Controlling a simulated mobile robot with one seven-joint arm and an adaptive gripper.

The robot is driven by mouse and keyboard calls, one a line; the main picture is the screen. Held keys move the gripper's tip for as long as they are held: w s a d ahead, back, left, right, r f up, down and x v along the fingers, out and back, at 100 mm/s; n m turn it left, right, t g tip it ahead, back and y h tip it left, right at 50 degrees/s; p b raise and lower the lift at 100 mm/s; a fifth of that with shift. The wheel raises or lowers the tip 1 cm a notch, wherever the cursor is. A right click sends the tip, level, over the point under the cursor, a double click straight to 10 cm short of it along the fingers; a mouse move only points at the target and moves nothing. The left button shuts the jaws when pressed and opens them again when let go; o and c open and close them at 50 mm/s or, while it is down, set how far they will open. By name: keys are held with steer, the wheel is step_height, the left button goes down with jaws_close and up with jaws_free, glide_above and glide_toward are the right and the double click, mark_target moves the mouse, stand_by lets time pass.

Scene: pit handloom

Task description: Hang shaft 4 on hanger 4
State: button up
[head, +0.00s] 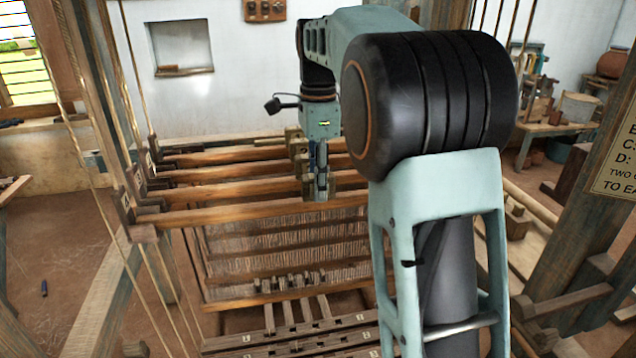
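Several horizontal wooden shafts lie one behind another in the loom. The nearest shaft (235,213), likely shaft 4, spans the front. Its left end is by a dark hanger block (123,204) with a small pale tag, whose number I cannot read surely; whether the end is seated cannot be told. My gripper (319,190) points down at the wooden block at the middle of the nearest shaft, with its fingers at that block. Whether they are closed on it is too small to tell. The shafts' right ends are hidden behind my arm.
Other shafts (231,190) with middle blocks lie close behind. Ropes and loom posts stand at the left. Numbered treadles (300,333) lie below in front. A post with a sign (615,165) stands at the right. A side table (545,128) holds pots and tools.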

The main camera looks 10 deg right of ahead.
steer(key=o, duration=0.3)
